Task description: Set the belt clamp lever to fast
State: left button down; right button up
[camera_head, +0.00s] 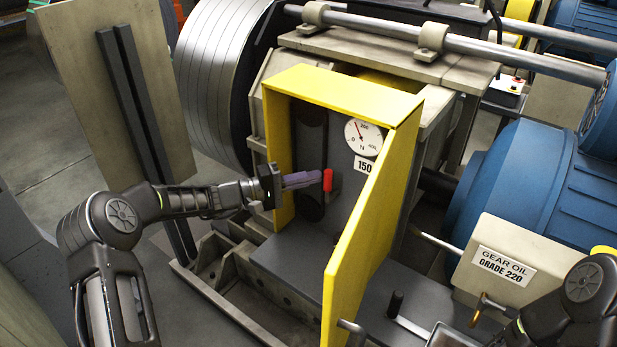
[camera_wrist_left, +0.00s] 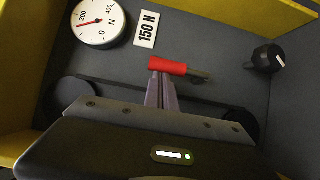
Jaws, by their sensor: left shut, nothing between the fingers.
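The belt clamp lever has a red grip (camera_head: 327,181) and stands inside the open yellow guard, in front of the grey panel. In the left wrist view the red grip (camera_wrist_left: 167,66) lies nearly level, with a dark arm running right from it. My left gripper (camera_head: 319,177) is shut and empty, its purplish fingers pointing at the grip. In the left wrist view the fingertips (camera_wrist_left: 161,76) meet the grip's lower side; whether they touch it I cannot tell. No fast marking is readable. My right gripper does not show, only part of that arm.
The yellow guard (camera_head: 351,250) borders the panel on the right and top. A gauge (camera_head: 363,137) and a 150 N label (camera_head: 364,164) sit above the lever. A black knob (camera_wrist_left: 268,57) is to its right in the wrist view. A gear oil box (camera_head: 500,262) stands at right.

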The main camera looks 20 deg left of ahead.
pick_arm(q)
jog(key=shift+s+d+m+b, duration=0.1)
jog(key=shift+d+m+b, duration=0.1)
jog(key=shift+m+b, duration=0.15)
jog(key=shift+d+r+y+b, duration=0.1)
jog(key=shift+d+y+b, duration=0.05)
jog(key=shift+y+b, duration=0.2)
jog(key=s+d+f+m+y+b, duration=0.2)
jog(key=d+m+y+b, duration=0.1)
jog(key=b, duration=0.5)
jog(key=s+d+f+m+y+b, duration=0.2)
jog(key=d+m+y+b, duration=0.2)
jog(key=d+b, duration=0.3)
jog(key=shift+f+m+g+b, duration=0.4)
jog(key=shift+m+b, duration=0.35)
jog(key=shift+s+d+f+y, duration=0.15)
jog(key=shift+s+f+y, duration=0.05)
jog(key=shift+y, duration=0.05)
